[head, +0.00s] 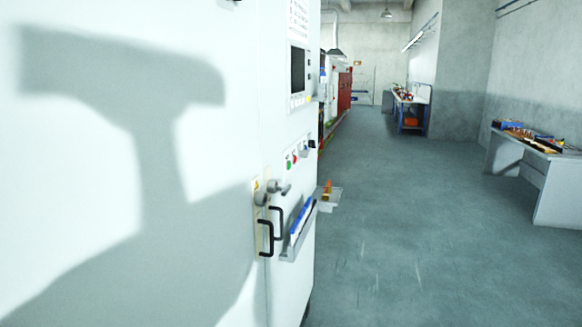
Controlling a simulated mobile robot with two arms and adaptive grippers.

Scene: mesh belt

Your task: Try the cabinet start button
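A tall white cabinet (225,140) fills the left half of the head view, very close to me. Its control face is seen at a steep angle along the cabinet's right part. A small green button (288,163) and a red button (294,158) sit there side by side, with a few dark knobs to their right. A dark screen (298,69) is above them. Black handles (265,238) and grey rotary switches are lower down. Neither of my grippers shows in this view.
A grey holder (300,236) with blue and white papers sticks out from the cabinet. The grey floor (400,230) to the right is clear. A workbench (540,165) with small items stands at the right wall, and a blue bench (410,108) stands farther back.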

